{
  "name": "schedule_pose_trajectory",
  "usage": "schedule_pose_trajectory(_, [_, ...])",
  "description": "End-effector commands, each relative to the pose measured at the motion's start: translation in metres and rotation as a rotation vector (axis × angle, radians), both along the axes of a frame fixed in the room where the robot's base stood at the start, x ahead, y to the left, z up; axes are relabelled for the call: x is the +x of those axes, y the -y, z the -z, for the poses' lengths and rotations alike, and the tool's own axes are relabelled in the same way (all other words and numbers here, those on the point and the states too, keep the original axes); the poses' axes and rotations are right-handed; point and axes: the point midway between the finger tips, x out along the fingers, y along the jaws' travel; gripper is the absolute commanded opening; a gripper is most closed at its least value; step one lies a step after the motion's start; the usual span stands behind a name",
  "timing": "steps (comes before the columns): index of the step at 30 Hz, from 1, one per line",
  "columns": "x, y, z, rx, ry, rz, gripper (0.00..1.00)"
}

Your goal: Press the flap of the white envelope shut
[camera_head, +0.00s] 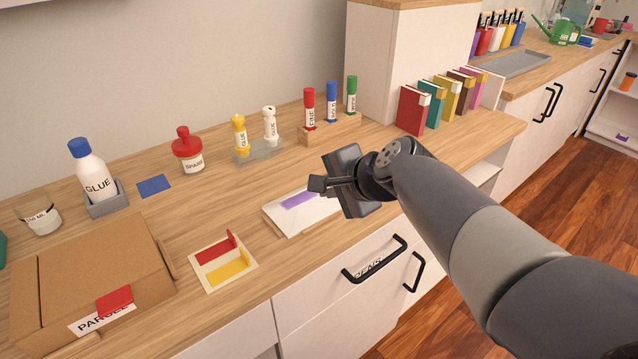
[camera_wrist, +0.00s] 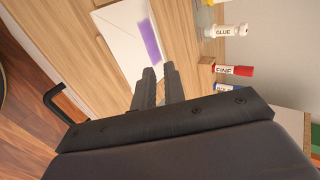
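The white envelope (camera_head: 283,215) lies near the counter's front edge, with a purple strip (camera_head: 299,200) across its upper side. In the wrist view the envelope (camera_wrist: 121,34) shows faint fold lines, and the purple strip (camera_wrist: 150,40) runs near its right side. I cannot tell how far the flap stands up. My gripper (camera_head: 317,185) hangs above the envelope's right part in the head view and hides some of it. In the wrist view the two fingers (camera_wrist: 159,68) are a little apart, with nothing between them. They look clear of the envelope.
A card with red and yellow pieces (camera_head: 223,262) and a parcel box (camera_head: 85,275) lie left. Books (camera_head: 413,110) stand at the back right.

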Motion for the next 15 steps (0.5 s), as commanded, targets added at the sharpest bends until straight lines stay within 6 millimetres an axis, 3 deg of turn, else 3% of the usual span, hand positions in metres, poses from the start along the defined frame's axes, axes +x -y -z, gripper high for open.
schedule_pose_trajectory(15, [0.0012,0.0066,0.0018,0.002,0.002,0.001,0.11])
